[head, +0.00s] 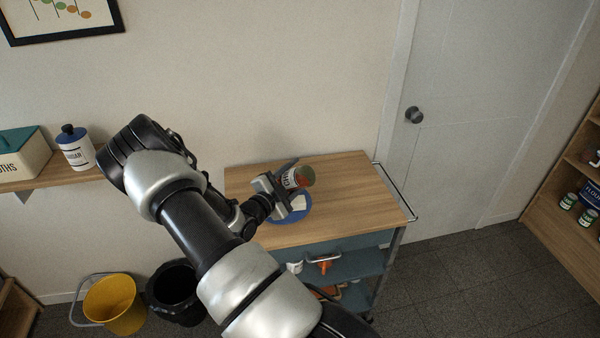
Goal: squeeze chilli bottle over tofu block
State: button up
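The chilli bottle (293,180) has a white label with dark lettering and a reddish end with a greenish rim. It is tilted well over on its side above the trolley top. My gripper (284,186) reaches in from the left and is shut on the bottle, with the fingers on either side of it. A white tofu block (299,203) sits on a blue plate (306,216) just below the bottle. My gripper hides part of the plate and perhaps part of the block. Whether anything comes out of the bottle is too small to tell.
The wooden trolley top (355,200) is clear to the right of the plate. Its lower shelves hold small items. A yellow bucket (113,304) and a black bin (176,290) stand on the floor at left. A shelf (70,181) holds a box and jar. A door (470,120) stands behind.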

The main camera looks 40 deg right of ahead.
jog(key=shift+w+a+r+n, duration=0.1)
jog(key=shift+w+r+n, duration=0.2)
jog(key=shift+n, duration=0.45)
jog(key=shift+w+a+r+n, duration=0.1)
jog(key=shift+w+n, duration=0.3)
jog(key=shift+n, duration=0.35)
